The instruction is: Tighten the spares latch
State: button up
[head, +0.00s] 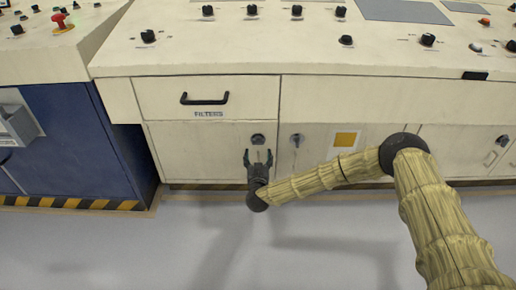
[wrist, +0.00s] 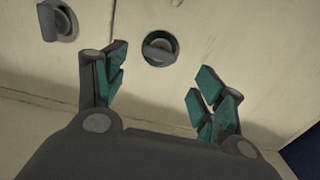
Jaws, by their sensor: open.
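A round dark latch (head: 258,139) sits near the top of the cabinet door below the FILTERS drawer. In the wrist view this latch (wrist: 160,48) shows a round face with a bar lying slightly tilted across it. A second latch (head: 297,140) is on the neighbouring door; in the wrist view it (wrist: 57,20) has its bar roughly upright along the picture. I can read no spares label on either door. My gripper (head: 258,155) is open and empty in front of the first latch. In the wrist view its fingers (wrist: 162,62) stand on both sides just short of that latch, apparently apart from it.
The FILTERS drawer (head: 206,97) with a black handle is shut above. A yellow-marked sheet (head: 345,139) is on the door to the right. A blue cabinet (head: 68,140) stands at the left. The grey floor (head: 190,250) in front is clear.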

aim_at(258, 144)
jog(key=w+b, duration=0.2)
jog(key=w, duration=0.5)
jog(key=shift+w, duration=0.25)
jog(key=c, duration=1)
